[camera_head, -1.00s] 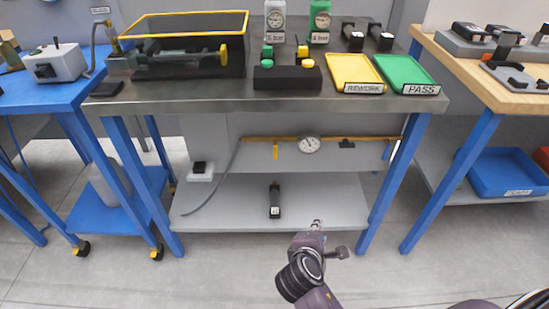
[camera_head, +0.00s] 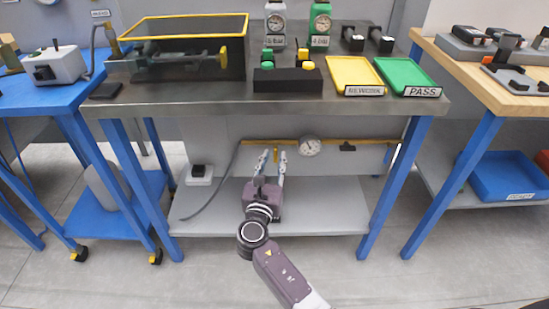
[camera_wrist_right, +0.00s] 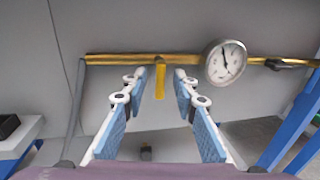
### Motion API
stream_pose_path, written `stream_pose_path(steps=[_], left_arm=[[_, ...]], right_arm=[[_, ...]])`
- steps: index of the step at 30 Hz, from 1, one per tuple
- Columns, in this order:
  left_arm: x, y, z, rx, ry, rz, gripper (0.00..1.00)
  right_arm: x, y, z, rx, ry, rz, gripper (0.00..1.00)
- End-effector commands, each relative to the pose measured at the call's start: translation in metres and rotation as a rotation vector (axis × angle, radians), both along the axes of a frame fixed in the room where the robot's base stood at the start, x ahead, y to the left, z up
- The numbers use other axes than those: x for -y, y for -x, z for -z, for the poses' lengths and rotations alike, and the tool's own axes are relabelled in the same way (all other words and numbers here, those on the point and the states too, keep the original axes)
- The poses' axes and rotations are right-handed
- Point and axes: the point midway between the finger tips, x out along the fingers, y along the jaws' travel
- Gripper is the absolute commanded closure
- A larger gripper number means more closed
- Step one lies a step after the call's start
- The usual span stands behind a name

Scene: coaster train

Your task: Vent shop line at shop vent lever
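The shop line is a yellow pipe (camera_head: 365,139) running across the panel under the middle table. A yellow vent lever (camera_wrist_right: 160,82) hangs down from the pipe, left of the round gauge. In the head view the lever (camera_head: 275,153) shows between my fingertips. My right gripper (camera_head: 271,157) is open, its two blue-padded fingers pointing at the panel. In the right wrist view the gripper (camera_wrist_right: 161,80) has the lever between its fingertips in the picture; I cannot tell whether they touch it. The gauge (camera_wrist_right: 226,63) has a white dial. My left gripper is not in view.
A lower shelf (camera_head: 330,215) lies below the pipe. A small white box with a black top (camera_head: 199,173) stands on its left, with a hose running up to the pipe. The blue table legs (camera_head: 381,195) flank the space. A black pipe handle (camera_wrist_right: 276,65) sits right of the gauge.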

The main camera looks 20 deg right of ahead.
Motion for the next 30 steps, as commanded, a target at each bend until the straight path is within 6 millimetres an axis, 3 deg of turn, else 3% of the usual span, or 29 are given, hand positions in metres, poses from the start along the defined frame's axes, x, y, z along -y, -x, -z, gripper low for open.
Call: stream_pose_path(steps=[5,13,20,30], left_arm=[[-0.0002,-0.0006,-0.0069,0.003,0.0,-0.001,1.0],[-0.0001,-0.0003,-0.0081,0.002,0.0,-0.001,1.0],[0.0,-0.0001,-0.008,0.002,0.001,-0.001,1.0],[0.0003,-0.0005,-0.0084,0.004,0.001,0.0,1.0]], right_arm=[[0.0069,-0.0122,0.0003,0.0,0.0,0.001,0.73],[0.0075,-0.0133,0.0,0.0,-0.001,0.001,0.73],[0.0075,-0.0131,0.0001,0.0,-0.002,0.001,0.99],[0.0074,-0.0129,-0.0004,0.003,-0.013,0.002,1.0]])
